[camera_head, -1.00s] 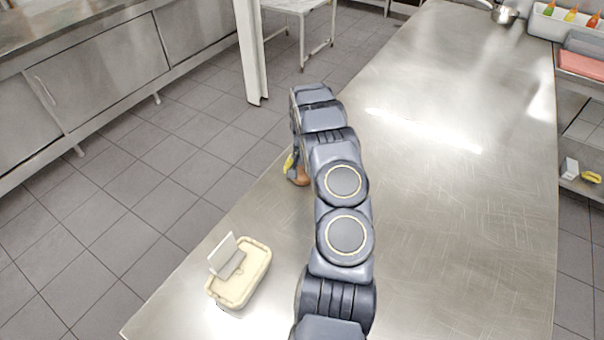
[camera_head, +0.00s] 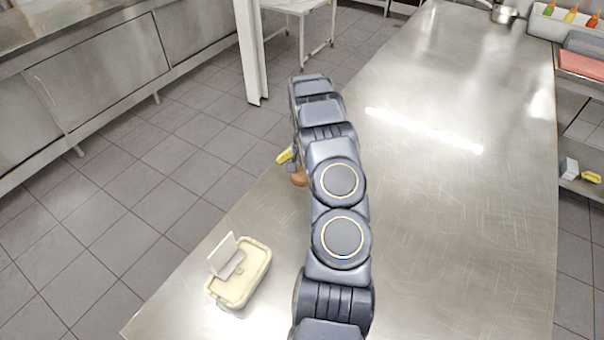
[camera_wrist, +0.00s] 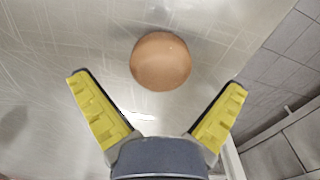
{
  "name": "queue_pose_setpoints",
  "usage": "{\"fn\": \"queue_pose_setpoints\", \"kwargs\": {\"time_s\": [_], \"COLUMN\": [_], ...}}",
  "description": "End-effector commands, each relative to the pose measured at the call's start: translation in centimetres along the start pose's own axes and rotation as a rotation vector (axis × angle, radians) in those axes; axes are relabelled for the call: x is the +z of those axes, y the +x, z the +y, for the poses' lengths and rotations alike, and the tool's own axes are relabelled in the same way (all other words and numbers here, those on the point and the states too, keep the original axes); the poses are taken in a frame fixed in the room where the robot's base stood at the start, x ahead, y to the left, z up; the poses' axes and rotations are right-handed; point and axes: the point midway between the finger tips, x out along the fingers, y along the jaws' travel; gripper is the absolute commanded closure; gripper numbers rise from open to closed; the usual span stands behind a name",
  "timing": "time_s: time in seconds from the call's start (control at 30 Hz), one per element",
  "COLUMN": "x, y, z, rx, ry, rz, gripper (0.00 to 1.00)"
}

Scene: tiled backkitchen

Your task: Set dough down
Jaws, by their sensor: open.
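The dough (camera_wrist: 160,61) is a round, tan-brown lump lying on the steel table. In the wrist view it sits beyond my fingertips, clear of both fingers. In the head view only a small part of the dough (camera_head: 299,177) shows beside my arm, near the table's left edge. My gripper (camera_wrist: 158,100) is open and empty, its two yellow-padded fingers spread wide. In the head view one yellow finger of my gripper (camera_head: 285,155) shows left of my arm; the rest is hidden behind the arm.
A cream tub (camera_head: 255,278) with a pale upright piece stands at the table's near left. The steel table (camera_head: 450,220) is clear to the right of my arm. A pot (camera_head: 504,14) and a bottle bin (camera_head: 570,24) are at the far right.

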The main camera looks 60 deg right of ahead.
Motion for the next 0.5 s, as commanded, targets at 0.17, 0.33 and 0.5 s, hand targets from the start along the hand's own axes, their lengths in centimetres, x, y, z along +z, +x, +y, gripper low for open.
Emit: {"fn": "queue_pose_setpoints", "kwargs": {"time_s": [0.17, 0.33, 0.5], "x": [0.0, 0.0, 0.0], "y": [-4.2, -7.4, -9.2], "z": [-0.1, -0.1, -0.1], "rx": [-0.001, -0.001, -0.001], "ry": [-0.001, -0.002, -0.001], "rz": [0.003, 0.001, 0.001], "gripper": [0.0, 0.0, 0.0]}}
